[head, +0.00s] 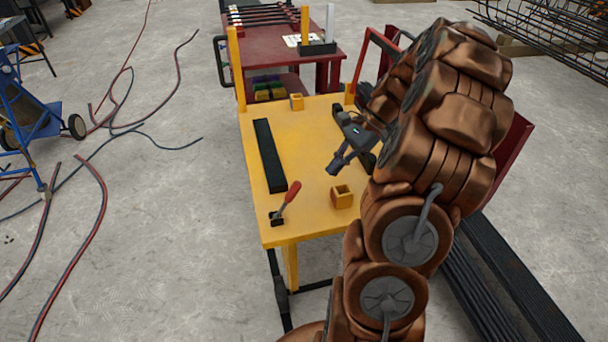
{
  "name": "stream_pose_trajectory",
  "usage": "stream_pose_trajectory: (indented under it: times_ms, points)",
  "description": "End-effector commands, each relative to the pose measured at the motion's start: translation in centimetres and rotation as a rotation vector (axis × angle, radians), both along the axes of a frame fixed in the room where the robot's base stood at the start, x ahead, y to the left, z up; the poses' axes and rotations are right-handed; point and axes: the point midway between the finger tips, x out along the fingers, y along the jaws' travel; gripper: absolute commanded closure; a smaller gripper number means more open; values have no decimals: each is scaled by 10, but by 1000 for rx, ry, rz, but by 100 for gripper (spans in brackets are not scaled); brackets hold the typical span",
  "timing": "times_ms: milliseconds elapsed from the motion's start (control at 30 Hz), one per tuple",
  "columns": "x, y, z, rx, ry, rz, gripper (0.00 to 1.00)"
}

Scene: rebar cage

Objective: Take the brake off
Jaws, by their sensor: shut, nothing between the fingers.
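A small lever with a red handle (292,191) stands on a black base at the near left corner of the yellow table (309,188). The handle leans up and to the right. It looks like the brake, though no label shows. My gripper (335,168) is above the table's middle, to the right of and beyond the lever, pointing down and left. It is shut, empty and apart from the lever. My arm covers the table's right side.
A long black bar (269,155) lies along the table's left side. A red cart (283,45) stands behind. The table top between bar and gripper is clear.

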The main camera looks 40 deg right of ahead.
Motion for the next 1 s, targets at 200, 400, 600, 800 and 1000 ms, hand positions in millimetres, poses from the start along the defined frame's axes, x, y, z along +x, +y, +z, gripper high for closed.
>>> stream_pose_trajectory:
  times_ms: [200,400,600,800,1000]
  points:
    - [-2,-33,5,44,8,-125,100]
    - [-2,-35,4,48,8,-135,100]
    - [-2,-35,3,47,8,-133,100]
    - [1,-25,-7,48,9,-131,100]
    - [7,-6,-29,48,9,-129,100]
